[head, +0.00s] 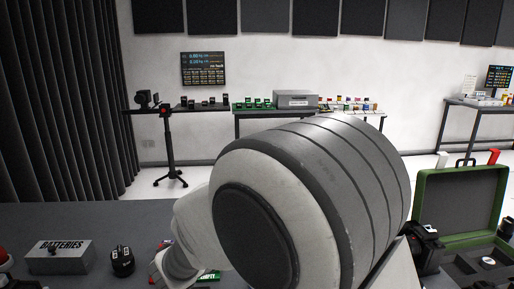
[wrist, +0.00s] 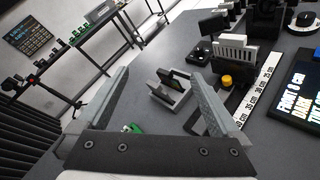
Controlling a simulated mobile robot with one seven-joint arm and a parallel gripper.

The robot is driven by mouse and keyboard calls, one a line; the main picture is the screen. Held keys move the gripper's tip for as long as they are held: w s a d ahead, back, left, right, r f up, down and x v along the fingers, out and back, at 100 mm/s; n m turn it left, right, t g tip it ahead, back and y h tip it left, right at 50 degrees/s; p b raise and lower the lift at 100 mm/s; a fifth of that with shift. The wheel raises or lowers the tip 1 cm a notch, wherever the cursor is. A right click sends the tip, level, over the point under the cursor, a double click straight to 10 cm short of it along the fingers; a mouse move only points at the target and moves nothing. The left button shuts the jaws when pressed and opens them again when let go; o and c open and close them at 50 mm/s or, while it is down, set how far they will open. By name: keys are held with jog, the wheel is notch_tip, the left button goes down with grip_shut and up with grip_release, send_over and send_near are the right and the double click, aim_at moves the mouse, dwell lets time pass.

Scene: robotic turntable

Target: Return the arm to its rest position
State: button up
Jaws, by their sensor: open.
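My gripper (wrist: 158,76) shows in the wrist view with its two grey fingers wide apart and nothing held between them. It is above a dark grey table (wrist: 150,40), tilted so that the room shows at the upper left. A small grey cradle-like stand (wrist: 172,96) is on the table beyond the fingers, apart from them. In the head view my own arm fills the middle and hides much of the near table; I cannot make out the gripper there.
Near the gripper are a yellow-knobbed device (wrist: 226,82), a ruler strip (wrist: 262,85) and a dark display panel (wrist: 302,82). In the head view a batteries box (head: 60,257) is at the left and an open green case (head: 460,200) at the right. Lab benches stand behind.

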jog(key=s+d+r+m+g+p, duration=0.1)
jog(key=s+d+r+m+g, duration=0.25)
jog(key=s+d+m, duration=0.45)
jog(key=s+d+r+m+g+p, duration=0.2)
jog(key=s+d+m+g, duration=0.3)
jog(key=d, duration=0.5)
jog(key=s+r+m+y+p, duration=0.1)
jog(key=s+r+m+y, duration=0.1)
jog(key=s+m, duration=0.3)
jog(key=s+a+r+m+t+y+p, duration=0.1)
jog(key=s+r+m+y, duration=0.1)
jog(key=s+m+y, duration=0.3)
jog(key=shift+s+a+r+y+p, duration=0.2)
jog(key=shift+s+r+y+p, duration=0.15)
jog(key=shift+s, duration=0.45)
